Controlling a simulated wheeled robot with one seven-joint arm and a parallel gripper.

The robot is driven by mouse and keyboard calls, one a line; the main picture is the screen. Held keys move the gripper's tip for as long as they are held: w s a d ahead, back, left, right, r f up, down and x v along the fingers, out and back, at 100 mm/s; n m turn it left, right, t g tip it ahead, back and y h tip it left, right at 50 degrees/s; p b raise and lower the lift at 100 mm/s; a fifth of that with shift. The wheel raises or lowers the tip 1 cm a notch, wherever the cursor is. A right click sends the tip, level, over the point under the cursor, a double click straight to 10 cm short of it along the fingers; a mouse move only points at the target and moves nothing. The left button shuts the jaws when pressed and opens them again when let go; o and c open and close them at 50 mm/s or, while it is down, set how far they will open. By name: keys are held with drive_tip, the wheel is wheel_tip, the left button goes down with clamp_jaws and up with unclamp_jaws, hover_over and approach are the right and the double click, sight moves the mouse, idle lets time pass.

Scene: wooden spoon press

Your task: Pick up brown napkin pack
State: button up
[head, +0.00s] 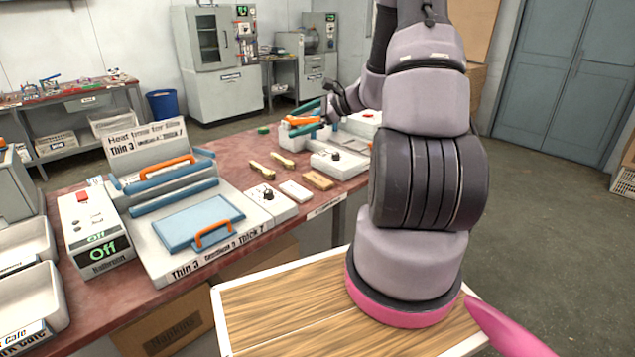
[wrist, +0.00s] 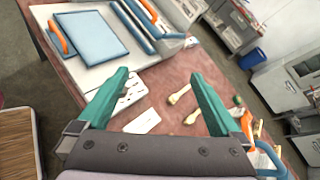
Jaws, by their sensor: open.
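A small flat brown pack (head: 317,180), which looks like the brown napkin pack, lies near the front edge of the red-brown table. It is just right of a similar white pack (head: 295,190). In the wrist view the white pack (wrist: 143,121) shows between the finger bases, but I cannot see the brown one; the gripper body probably hides it. My gripper (head: 307,118) has two teal fingers. It is open and empty, held above the table. In the wrist view the fingertips (wrist: 160,77) are wide apart.
Two wooden spoon-like pieces (head: 272,166) lie behind the packs. A press with a blue plate (head: 195,222) stands left, a white device (head: 340,160) right. An orange-handled machine (wrist: 250,130) is close to the right finger. A wood-topped surface (head: 270,310) is in front.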

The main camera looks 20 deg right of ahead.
drive_tip(key=w+d+f+m+t+h, duration=0.35)
drive_tip(key=d+f+m, duration=0.55)
drive_tip(key=f, duration=0.5)
drive_tip(key=m+t+h, duration=0.2)
drive_tip(key=m, duration=0.1)
approach(319, 180)
drive_tip(key=w, duration=0.2)
drive_tip(key=shift+w+a+h, duration=0.15)
drive_tip(key=shift+w+h, duration=0.1)
drive_tip(key=shift+g, duration=0.25)
drive_tip(key=shift+x, duration=3.05)
drive_tip(key=shift+s+a+f, duration=0.1)
drive_tip(key=shift+a+f, duration=0.05)
drive_tip(key=c, duration=1.3)
